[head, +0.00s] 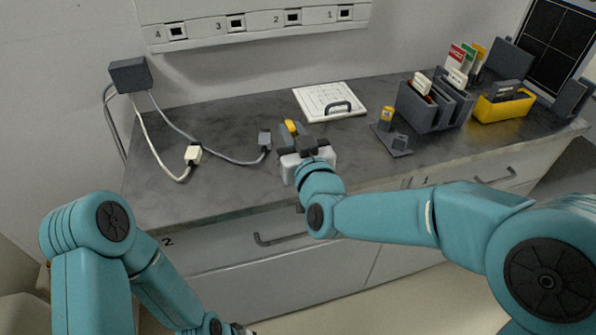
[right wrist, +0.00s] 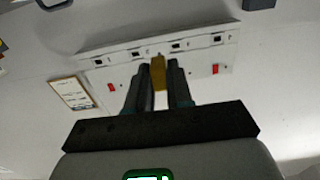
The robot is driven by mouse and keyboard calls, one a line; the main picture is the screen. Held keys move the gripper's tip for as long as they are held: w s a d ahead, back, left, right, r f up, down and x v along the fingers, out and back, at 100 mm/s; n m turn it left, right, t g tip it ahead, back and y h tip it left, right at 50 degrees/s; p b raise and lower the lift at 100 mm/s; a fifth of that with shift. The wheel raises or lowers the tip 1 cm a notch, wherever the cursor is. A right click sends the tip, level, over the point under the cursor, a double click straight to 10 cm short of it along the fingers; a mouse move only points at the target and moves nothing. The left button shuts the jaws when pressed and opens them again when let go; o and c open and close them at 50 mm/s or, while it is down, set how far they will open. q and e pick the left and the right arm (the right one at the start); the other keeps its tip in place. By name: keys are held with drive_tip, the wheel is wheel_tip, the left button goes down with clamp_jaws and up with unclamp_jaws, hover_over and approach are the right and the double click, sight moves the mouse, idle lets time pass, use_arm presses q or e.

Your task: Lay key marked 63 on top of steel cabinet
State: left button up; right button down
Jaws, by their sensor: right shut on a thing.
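My right gripper (head: 289,132) is above the grey worktop (head: 225,122), left of the white board. It is shut on a small yellow thing (head: 291,126), which also shows between the fingers in the right wrist view (right wrist: 158,72). I cannot read a number on it or tell whether it is the key marked 63. My left gripper (head: 240,329) is cut off at the bottom edge of the head view, so its jaws are unclear. Pale drawers marked 1 and 2 (head: 260,262) sit under the worktop. I cannot identify a separate steel cabinet.
Two cable plugs, one cream (head: 193,155) and one grey (head: 265,140), lie to the left. A numbered socket strip (head: 255,22) runs along the wall.

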wheel_tip(320, 180, down, 11)
drive_tip(key=shift+f+b, duration=0.2)
drive_tip(key=shift+b, duration=0.15)
drive_tip(key=shift+r, duration=0.1)
drive_tip(key=shift+s, duration=0.1)
drive_tip(key=shift+f+b, duration=0.4)
drive_tip(key=shift+b, duration=0.15)
drive_tip(key=c, duration=1)
unclamp_jaws()
drive_tip(key=shift+r, duration=0.1)
